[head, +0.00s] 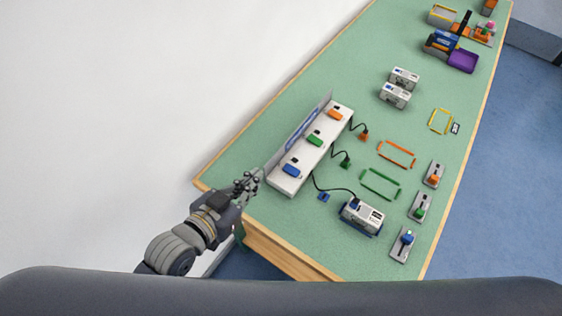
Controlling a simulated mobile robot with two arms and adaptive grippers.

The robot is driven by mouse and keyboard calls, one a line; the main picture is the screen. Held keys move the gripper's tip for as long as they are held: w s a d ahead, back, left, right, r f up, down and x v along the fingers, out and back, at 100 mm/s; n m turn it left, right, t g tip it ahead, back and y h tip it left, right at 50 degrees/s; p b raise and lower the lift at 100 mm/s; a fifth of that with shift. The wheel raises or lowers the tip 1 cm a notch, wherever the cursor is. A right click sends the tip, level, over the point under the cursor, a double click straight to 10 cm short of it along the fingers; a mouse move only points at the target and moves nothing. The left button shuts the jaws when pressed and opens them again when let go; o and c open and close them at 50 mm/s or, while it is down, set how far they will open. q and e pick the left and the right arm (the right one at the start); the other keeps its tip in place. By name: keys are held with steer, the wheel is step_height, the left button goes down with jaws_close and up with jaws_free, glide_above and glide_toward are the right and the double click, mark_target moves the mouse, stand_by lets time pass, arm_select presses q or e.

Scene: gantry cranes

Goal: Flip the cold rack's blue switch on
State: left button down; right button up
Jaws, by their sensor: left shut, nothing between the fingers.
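The cold rack (303,166) is a long white unit with an upright panel along its back, standing near the table's left edge. Its blue switch (291,170) is at the near end; I cannot tell its on or off position. A green switch (314,139) and an orange switch (335,114) sit farther along. My left gripper (257,175) is shut and empty, just left of the rack's near end and apart from the blue switch. My right gripper is not in view.
A white container with a blue base (361,217) stands right of the rack, with a black cable running to it. Three lever plates, blue (404,244), green (420,207) and orange (433,174), line the right edge. White containers (395,95) and a crane (445,43) stand farther back.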

arm_select(q)
steer(key=shift+w+d+r+t+h, duration=0.15)
steer(key=shift+d+r+t+h, duration=0.3)
steer(key=shift+r, duration=0.35)
steer(key=p, duration=0.1)
glide_above(291, 170)
steer(key=a, duration=0.3)
steer(key=shift+s+f, duration=0.15)
steer(key=shift+f, duration=0.4)
steer(key=shift+s+f, duration=0.15)
steer(key=shift+f, duration=0.35)
steer(key=f, duration=0.2)
steer(key=shift+w+d+f, duration=0.25)
steer(key=shift+w+f, duration=0.05)
steer(key=shift+f, duration=0.9)
